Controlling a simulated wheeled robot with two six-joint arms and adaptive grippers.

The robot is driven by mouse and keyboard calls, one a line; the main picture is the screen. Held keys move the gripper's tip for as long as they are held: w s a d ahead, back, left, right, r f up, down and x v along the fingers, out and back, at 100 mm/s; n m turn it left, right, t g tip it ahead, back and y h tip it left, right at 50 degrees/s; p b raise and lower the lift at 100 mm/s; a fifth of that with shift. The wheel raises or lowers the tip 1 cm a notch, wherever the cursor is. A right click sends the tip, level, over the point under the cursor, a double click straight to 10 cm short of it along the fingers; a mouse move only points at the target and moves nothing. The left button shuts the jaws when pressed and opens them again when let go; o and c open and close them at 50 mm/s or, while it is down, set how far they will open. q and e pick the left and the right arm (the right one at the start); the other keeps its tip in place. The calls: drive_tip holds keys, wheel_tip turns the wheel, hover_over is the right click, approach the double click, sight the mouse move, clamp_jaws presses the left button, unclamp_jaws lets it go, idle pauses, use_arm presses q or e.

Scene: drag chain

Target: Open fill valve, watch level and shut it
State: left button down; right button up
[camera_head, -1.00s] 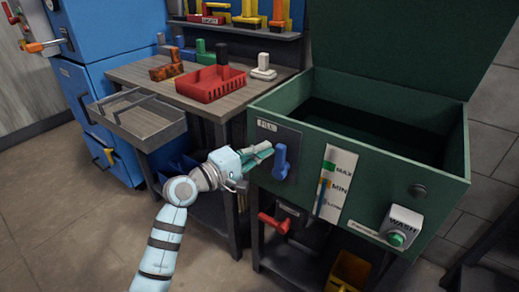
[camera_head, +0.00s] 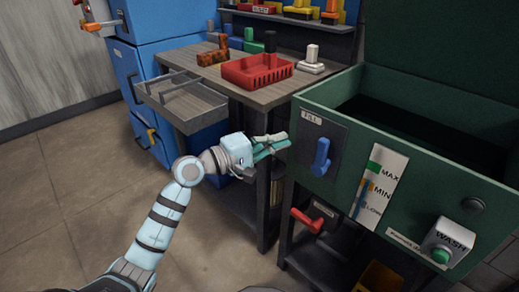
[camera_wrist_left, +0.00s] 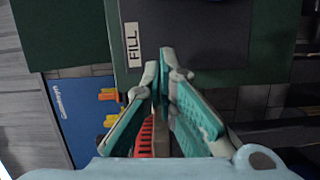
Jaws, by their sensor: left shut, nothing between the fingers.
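The blue fill valve handle (camera_head: 320,157) hangs roughly upright on a dark plate marked FILL (camera_head: 310,130), on the front of the green tank (camera_head: 345,125). The white level gauge (camera_head: 380,185) to its right has a green MAX mark, an orange MIN mark and a thin blue strip low on its left side. My left gripper (camera_head: 279,143) is shut and empty, left of the valve and apart from it. In the left wrist view its fingers (camera_wrist_left: 166,82) are below the FILL label (camera_wrist_left: 132,45); the handle is out of that view. My right gripper is not in view.
A WASH box with a green button (camera_head: 441,255) is at the tank's right front. A red lever (camera_head: 306,220) sits below the tank. A workbench with a red basket (camera_head: 257,71) and an open drawer (camera_head: 182,98) stands at the left. The floor at left is clear.

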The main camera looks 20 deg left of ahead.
use_arm(q)
drive_tip(key=v, duration=0.6)
drive_tip(key=shift+s, duration=0.2)
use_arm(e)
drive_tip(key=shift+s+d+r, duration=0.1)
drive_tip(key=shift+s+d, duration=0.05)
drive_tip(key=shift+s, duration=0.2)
use_arm(q)
drive_tip(key=shift+r, duration=0.1)
